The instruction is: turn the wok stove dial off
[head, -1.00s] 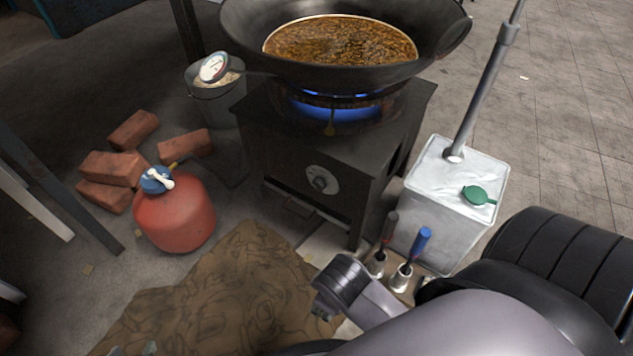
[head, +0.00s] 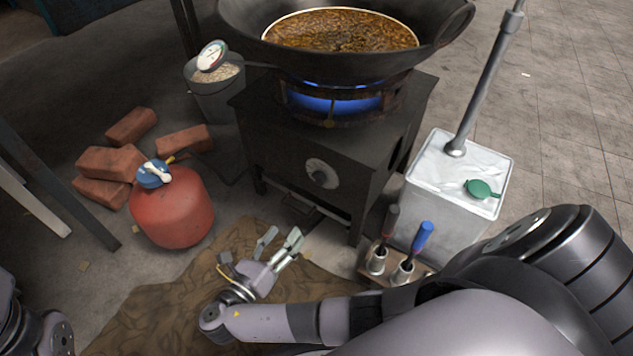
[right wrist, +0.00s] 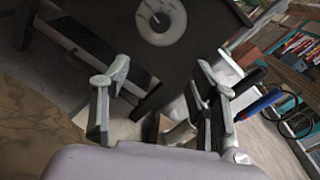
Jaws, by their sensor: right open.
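The wok stove (head: 310,135) is a dark square box with a black wok (head: 330,65) of brown liquid on top. A blue flame (head: 335,103) burns under the wok. The stove dial (head: 322,174), a pale disc with a dark knob, is on the front face. It also shows at the top of the right wrist view (right wrist: 160,18). My right gripper (head: 280,241) is open and empty, below and in front of the dial, apart from it. Its two fingers also show in the right wrist view (right wrist: 162,78). Only part of my left arm shows at lower left; its gripper is out of view.
A red gas tank (head: 175,212) with a blue valve and several bricks (head: 110,160) are at left. Tools with a blue handle (head: 423,236) stand in holders right of the gripper. A silver can (head: 450,190) is farther right. Brown cloth (head: 165,305) covers the floor.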

